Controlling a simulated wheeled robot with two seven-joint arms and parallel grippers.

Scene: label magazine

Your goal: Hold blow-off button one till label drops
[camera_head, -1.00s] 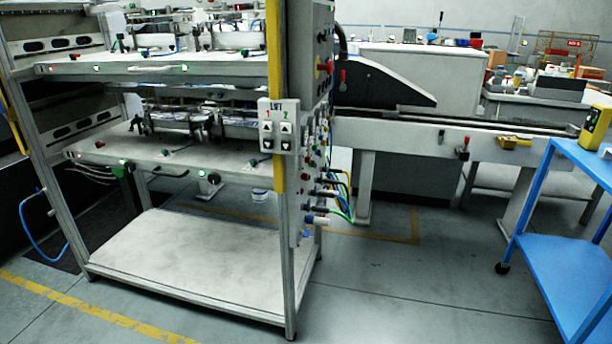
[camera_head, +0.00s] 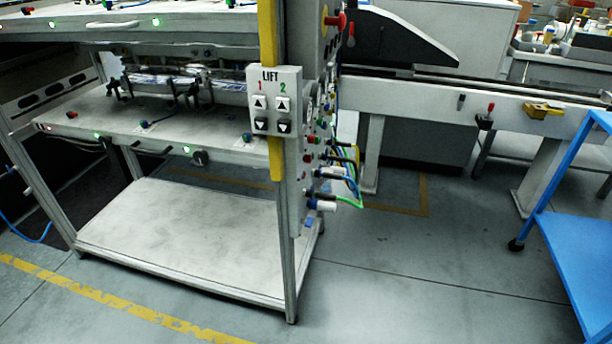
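The label magazine rack (camera_head: 190,290) stands at the left, a metal frame with shelves. Its middle shelf (camera_head: 95,125) holds dark clamps and what look like label stacks (camera_head: 165,82). Small red and green buttons or lights (camera_head: 187,149) sit along the shelf edges. A LIFT panel (camera_head: 273,102) with up and down buttons under 1 and 2 is on the front post. The post's side panel (camera_head: 310,150) carries several coloured buttons and hose fittings. I cannot tell which is blow-off button one. No dropped label is seen. Neither gripper is in view.
A conveyor rail (camera_head: 420,100) runs right behind the rack. A yellow tool (camera_head: 542,110) rests on it. A blue cart (camera_head: 580,250) stands at the right. The floor (camera_head: 420,285) between rack and cart is clear. Hoses (camera_head: 350,185) stick out from the side panel.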

